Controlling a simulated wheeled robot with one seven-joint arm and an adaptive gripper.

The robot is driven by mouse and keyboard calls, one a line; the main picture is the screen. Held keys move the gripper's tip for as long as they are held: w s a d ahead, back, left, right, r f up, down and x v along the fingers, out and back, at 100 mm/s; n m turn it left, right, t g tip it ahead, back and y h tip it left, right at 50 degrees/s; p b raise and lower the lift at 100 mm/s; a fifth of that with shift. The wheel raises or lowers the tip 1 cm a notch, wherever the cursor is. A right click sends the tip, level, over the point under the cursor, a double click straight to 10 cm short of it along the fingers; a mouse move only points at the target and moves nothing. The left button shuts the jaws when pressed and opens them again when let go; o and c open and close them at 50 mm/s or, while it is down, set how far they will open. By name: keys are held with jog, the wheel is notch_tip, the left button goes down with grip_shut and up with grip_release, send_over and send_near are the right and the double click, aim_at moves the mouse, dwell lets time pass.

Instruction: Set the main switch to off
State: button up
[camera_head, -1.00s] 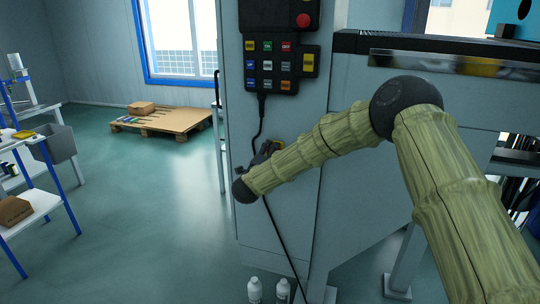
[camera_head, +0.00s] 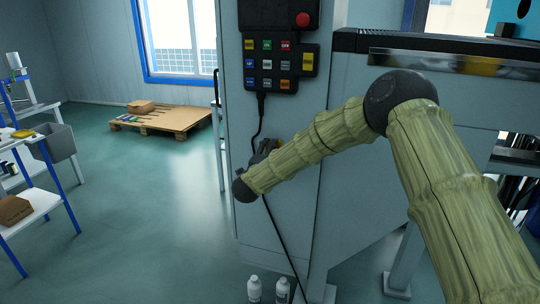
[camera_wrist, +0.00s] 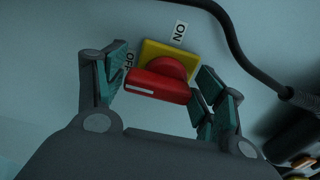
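The main switch (camera_wrist: 160,84) is a red rotary handle on a yellow plate (camera_wrist: 155,50), seen in the wrist view. An ON label (camera_wrist: 180,32) is above it and an OFF label (camera_wrist: 128,62) is at its upper left. The handle's bar lies nearly level in the picture, tilted slightly, with a white mark toward its left end. My gripper (camera_wrist: 163,62) is open, with one finger on each side of the handle. The right finger is very near the bar's right end; contact cannot be told. In the head view my wrist mostly hides the switch.
A button panel (camera_head: 272,65) with a red knob above it is on the grey cabinet (camera_head: 290,215). A black cable (camera_wrist: 240,45) runs past the switch. White bottles (camera_head: 254,289) stand on the floor below. A pallet (camera_head: 172,120) lies farther back.

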jog(key=shift+s, duration=0.15)
jog(key=v, duration=1.1)
jog(key=shift+s, duration=0.35)
jog(key=shift+a, duration=0.15)
